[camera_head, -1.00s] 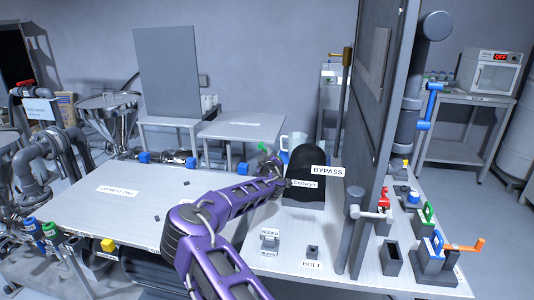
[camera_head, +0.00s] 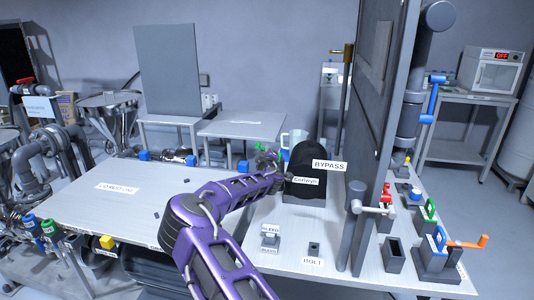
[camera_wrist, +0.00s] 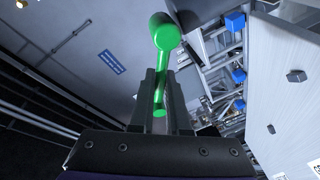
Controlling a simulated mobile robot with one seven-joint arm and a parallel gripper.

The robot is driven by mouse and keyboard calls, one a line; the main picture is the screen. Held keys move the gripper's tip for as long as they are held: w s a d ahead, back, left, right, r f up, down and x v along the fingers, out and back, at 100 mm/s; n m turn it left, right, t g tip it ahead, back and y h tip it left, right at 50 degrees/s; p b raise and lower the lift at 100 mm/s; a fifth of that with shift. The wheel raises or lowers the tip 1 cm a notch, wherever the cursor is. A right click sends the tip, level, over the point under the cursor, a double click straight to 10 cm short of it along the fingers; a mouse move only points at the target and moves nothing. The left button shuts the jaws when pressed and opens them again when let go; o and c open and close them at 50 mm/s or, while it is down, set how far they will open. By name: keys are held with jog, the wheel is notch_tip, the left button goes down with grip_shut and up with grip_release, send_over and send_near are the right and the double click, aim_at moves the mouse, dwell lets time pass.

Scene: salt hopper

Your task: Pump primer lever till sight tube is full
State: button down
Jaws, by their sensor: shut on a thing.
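A green lever with a thick rounded head (camera_wrist: 165,32) runs between the fingers of my gripper (camera_wrist: 158,95) in the wrist view. The fingers are shut on its thin green shaft, and a short green end shows below them. In the head view my gripper (camera_head: 267,160) is small, beside the black hood and partly hidden by my purple arm. A bit of green (camera_head: 259,147) shows just above it. I cannot make out a sight tube or its level in either view.
The black domed hood (camera_head: 304,165) stands close to the right of my gripper, with a clear jug (camera_head: 293,138) behind it. A tall grey door panel (camera_head: 375,130) stands farther right. The white tabletop (camera_head: 130,205) at left is mostly clear.

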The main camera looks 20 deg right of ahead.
jog(key=shift+w+a+f+n+g+b, duration=0.2)
jog(key=shift+f+n+g+b, duration=0.25)
jog(key=shift+f+n+b, duration=0.55)
jog(key=shift+w+a+f+n+g+b, duration=0.15)
jog(key=shift+f+n+g+b, duration=0.3)
jog(key=shift+n+b, duration=0.9)
jog(key=shift+s+n, duration=0.1)
jog(key=shift+n, duration=0.15)
jog(key=c, duration=0.9)
grip_release()
jog(key=shift+s+a, duration=0.1)
jog(key=p+v, duration=0.1)
jog(key=v, duration=1.6)
jog(key=shift+a+h, duration=0.15)
jog(key=shift+h, duration=0.15)
jog(key=shift+s, duration=0.15)
